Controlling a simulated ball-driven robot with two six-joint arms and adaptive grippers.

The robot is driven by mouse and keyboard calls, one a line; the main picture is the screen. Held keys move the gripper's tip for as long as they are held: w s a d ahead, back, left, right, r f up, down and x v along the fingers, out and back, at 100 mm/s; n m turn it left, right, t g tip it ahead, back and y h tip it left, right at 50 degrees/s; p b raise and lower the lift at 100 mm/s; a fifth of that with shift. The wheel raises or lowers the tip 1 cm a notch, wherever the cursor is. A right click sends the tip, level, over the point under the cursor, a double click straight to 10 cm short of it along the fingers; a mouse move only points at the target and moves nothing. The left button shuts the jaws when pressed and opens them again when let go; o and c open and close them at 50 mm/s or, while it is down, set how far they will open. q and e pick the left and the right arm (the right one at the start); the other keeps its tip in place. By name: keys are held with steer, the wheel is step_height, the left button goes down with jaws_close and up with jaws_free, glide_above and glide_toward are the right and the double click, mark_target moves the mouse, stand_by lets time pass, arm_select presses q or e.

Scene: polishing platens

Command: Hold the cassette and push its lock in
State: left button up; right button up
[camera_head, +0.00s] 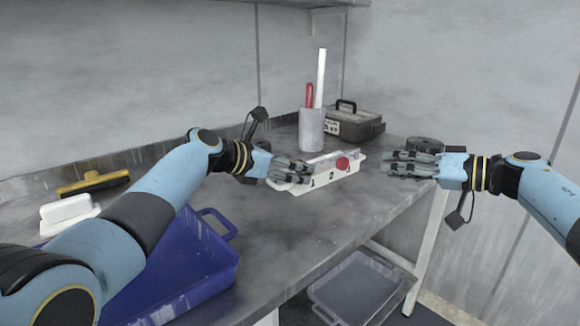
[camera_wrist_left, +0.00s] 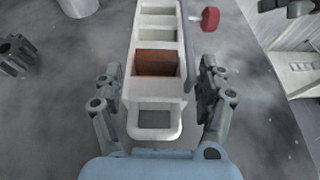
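The white cassette (camera_head: 331,177) lies on the grey bench, with numbers on its near side. In the left wrist view the cassette (camera_wrist_left: 157,44) shows a row of compartments, one holding a brown block (camera_wrist_left: 158,64), and a loop handle at its near end. Its red lock knob (camera_head: 342,163) sticks out on a rod from the cassette's side, also seen in the left wrist view (camera_wrist_left: 210,18). My left gripper (camera_wrist_left: 162,80) is open, with a finger on either side of the cassette's handle end and gaps visible. My right gripper (camera_head: 388,163) is right of the knob, apart from it; its finger gap is unclear.
A grey cup (camera_head: 311,130) with red and white sticks and a dark toolbox (camera_head: 356,122) stand behind the cassette. A dark round part (camera_head: 425,145) lies behind my right gripper. A blue tray (camera_head: 195,265), a yellow-handled brush (camera_head: 93,183) and a white block (camera_head: 66,209) are at the left.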

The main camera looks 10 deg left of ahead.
arm_select(q)
jaws_close()
stand_by(0.7)
steer(key=shift+c, duration=2)
jaws_free()
jaws_close()
